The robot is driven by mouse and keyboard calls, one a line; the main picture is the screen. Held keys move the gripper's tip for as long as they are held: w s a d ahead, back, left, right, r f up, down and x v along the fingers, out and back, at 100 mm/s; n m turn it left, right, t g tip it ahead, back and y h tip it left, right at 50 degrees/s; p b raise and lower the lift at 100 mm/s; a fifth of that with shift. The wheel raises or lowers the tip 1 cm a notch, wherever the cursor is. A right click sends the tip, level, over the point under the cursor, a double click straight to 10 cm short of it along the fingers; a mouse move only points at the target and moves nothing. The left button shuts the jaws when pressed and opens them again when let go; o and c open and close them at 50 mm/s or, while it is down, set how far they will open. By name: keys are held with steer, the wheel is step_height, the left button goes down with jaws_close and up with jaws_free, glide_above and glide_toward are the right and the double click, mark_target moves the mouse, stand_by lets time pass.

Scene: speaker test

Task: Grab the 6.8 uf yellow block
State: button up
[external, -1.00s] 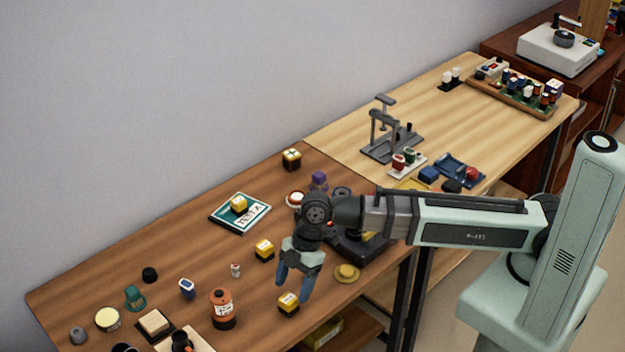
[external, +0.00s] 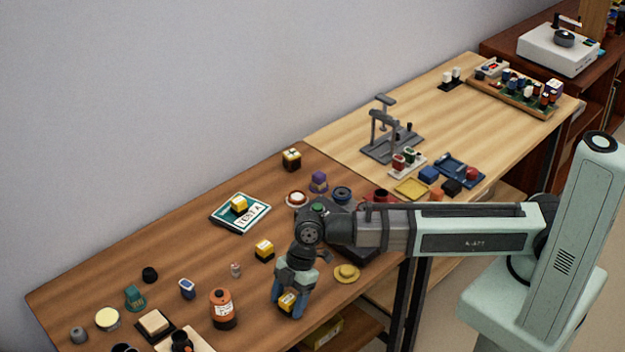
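A yellow block with dark sides and a pale label (external: 287,301) is near the front edge of the brown table. My gripper (external: 287,304) points down over it, with one blue finger on each side of the block. Whether the fingers press on it is too small to tell. A similar yellow block (external: 264,251) stands behind and to the left, clear of my gripper. Another yellow block (external: 239,204) rests on the teal-edged TEST A board (external: 254,221). A dark block with a yellowish top (external: 291,160) stands near the back edge. The value printed on each block cannot be read.
An orange cylinder (external: 223,309) stands left of my gripper, and a yellow round piece (external: 346,273) lies to its right. A grey stand (external: 391,145) is on the lighter table.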

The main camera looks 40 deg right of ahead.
steer(key=c, duration=0.9)
steer(key=shift+r, duration=0.15)
steer(key=shift+c, duration=0.2)
